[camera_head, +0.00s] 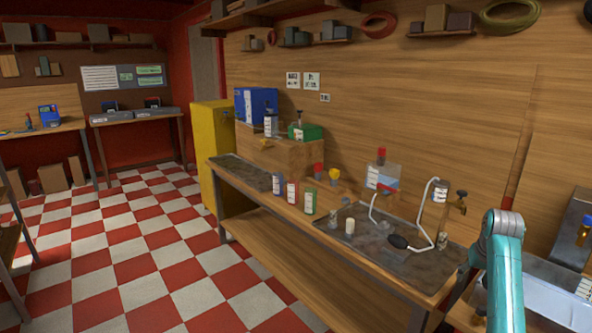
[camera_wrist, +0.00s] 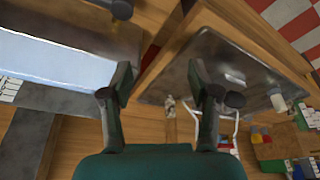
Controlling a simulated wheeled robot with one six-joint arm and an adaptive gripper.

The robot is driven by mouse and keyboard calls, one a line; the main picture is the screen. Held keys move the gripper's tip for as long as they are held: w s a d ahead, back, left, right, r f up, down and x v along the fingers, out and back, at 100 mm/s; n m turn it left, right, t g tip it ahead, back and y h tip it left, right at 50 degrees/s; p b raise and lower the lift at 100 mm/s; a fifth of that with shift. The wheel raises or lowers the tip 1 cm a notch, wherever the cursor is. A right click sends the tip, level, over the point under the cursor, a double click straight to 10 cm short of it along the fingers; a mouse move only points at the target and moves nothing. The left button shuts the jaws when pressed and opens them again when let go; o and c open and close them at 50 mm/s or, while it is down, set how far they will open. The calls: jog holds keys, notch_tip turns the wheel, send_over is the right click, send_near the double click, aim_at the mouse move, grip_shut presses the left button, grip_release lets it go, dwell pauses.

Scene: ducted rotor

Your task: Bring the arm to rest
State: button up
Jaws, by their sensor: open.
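My arm (camera_head: 503,265) shows at the lower right of the head view, teal with a grey joint, beside the right end of the workbench. My gripper (camera_wrist: 162,98) shows in the wrist view with its two dark fingers spread apart and nothing between them. Beyond the fingers lie a wooden edge and a dark metal tray (camera_wrist: 215,62), which the fingers do not appear to touch. In the head view the gripper itself cannot be made out.
The workbench tray (camera_head: 395,263) holds glassware, a white tube and a black bulb. Several labelled bottles (camera_head: 292,190) stand along the bench's front edge. A grey metal unit (camera_head: 573,230) stands at the far right. The checkered floor (camera_head: 130,255) at left is clear.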

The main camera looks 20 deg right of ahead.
jog(key=a+f+n+t, duration=0.1)
jog(key=a+f, duration=0.7)
jog(key=f, duration=0.5)
jog(key=s+a+f+n+t, duration=0.1)
jog(key=s+a+f, duration=0.35)
jog(key=a, duration=0.35)
jog(key=s+a+f+t+h, duration=0.1)
jog(key=s+a+f+t, duration=0.1)
jog(key=s+a+f, duration=0.35)
jog(key=s+a+f+n+t, duration=0.1)
jog(key=s+a+f, duration=0.2)
jog(key=a+f, duration=0.5)
jog(key=s+a+r+n+t+y, duration=0.1)
jog(key=s+a+r+t, duration=0.15)
jog(key=s+a, duration=0.6)
jog(key=s+a+r+n+t, duration=0.1)
jog(key=s+a+r, duration=0.4)
jog(key=s, duration=0.6)
jog(key=s+a+r+n+t+y, duration=0.1)
jog(key=s+a+r, duration=0.1)
jog(key=s+r, duration=0.5)
jog(key=s+a+r+n+t+y, duration=0.1)
jog(key=s+a+r+t, duration=0.1)
jog(key=s+r, duration=0.5)
notch_tip(320, 180, up, 2)
jog(key=shift+s+a+r, duration=0.15)
jog(key=shift+a+r, duration=0.05)
jog(key=shift+a, duration=0.65)
